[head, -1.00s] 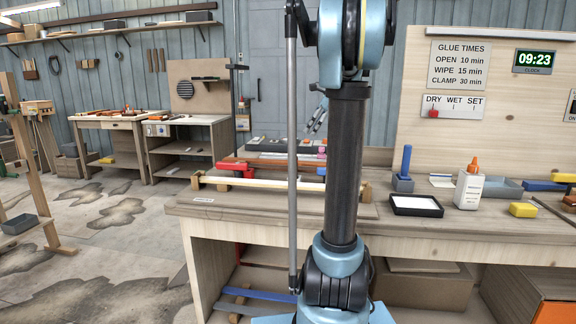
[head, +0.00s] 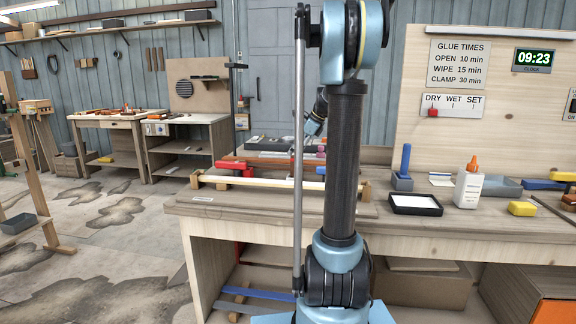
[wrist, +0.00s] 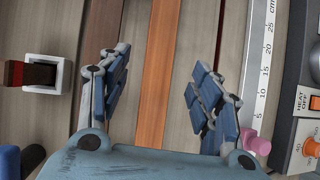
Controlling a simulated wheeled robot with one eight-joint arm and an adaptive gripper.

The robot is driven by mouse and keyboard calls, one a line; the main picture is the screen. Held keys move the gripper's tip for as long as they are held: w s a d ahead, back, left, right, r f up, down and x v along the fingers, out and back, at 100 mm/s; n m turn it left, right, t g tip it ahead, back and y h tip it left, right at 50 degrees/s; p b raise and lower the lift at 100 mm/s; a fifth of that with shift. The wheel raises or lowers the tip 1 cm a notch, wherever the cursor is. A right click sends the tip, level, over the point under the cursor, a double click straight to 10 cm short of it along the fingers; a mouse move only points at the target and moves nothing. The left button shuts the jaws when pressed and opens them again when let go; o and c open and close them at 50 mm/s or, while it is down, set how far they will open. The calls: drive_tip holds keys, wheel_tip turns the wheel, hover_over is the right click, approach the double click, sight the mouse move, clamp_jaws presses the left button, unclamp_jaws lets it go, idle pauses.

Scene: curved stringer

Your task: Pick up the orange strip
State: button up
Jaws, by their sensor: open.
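The orange strip (wrist: 158,75) runs lengthwise through the middle of the wrist view, lying over the wooden surface. My gripper (wrist: 160,62) is open, with one blue-grey finger on each side of the strip and bare wood showing between strip and fingers. I see no contact with it. The near part of the strip is hidden behind the gripper's palm. In the head view the end of my arm (head: 317,113) shows partly behind my column, above the bench; the fingers cannot be made out there.
A dark brown strip (wrist: 101,35) lies left of the orange one. A ruler (wrist: 262,75), a pink piece (wrist: 257,143) and a grey device with orange knobs (wrist: 302,110) are to the right. A small white container (wrist: 47,75) is left. Glue bottle (head: 468,187) stands on the bench.

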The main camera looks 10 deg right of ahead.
sight(289, 160)
drive_tip(key=x, duration=0.5)
drive_tip(key=shift+w+r, duration=0.1)
drive_tip(key=shift+d, duration=0.1)
drive_tip(key=c, duration=1.3)
